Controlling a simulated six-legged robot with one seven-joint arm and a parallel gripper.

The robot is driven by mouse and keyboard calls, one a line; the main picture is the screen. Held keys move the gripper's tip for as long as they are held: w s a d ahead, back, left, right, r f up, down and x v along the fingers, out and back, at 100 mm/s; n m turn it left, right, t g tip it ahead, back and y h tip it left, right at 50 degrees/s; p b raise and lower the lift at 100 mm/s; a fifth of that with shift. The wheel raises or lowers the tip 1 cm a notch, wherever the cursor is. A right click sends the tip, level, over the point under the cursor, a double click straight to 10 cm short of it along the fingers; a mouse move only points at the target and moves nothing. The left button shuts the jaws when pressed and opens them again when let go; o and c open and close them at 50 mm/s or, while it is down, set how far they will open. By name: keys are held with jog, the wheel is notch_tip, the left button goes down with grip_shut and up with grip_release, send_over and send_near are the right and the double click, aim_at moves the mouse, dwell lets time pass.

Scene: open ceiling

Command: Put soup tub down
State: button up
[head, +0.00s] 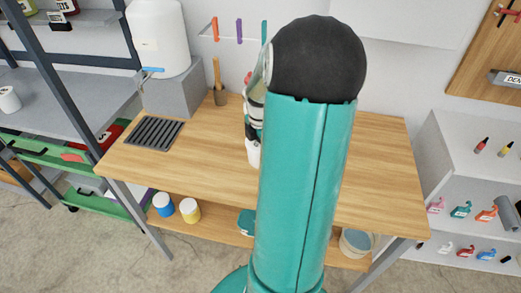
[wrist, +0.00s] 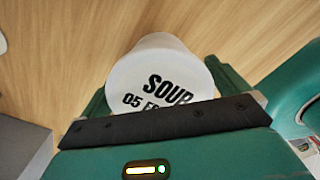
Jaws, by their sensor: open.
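The soup tub (wrist: 150,70) is a white round tub with a lid lettered "SOUP" in black. In the wrist view it sits between the two green fingers of my gripper (wrist: 165,92), which are open, one on each side. The dark edge of my gripper hides the lower lettering. In the head view a small white part of the tub (head: 253,155) shows below my gripper, over the wooden table (head: 385,165). My arm hides most of it. The tub seems to stand on the table top, but its base is not clear.
A black slotted grate (head: 153,133) lies on the table's left. A white container (head: 158,38) stands on a grey block (head: 176,92) behind it. A brush holder (head: 220,97) stands at the back. The table's right side is clear.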

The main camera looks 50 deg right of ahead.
jog(key=c, duration=1.3)
jog(key=shift+o, duration=0.2)
jog(key=shift+r, duration=0.1)
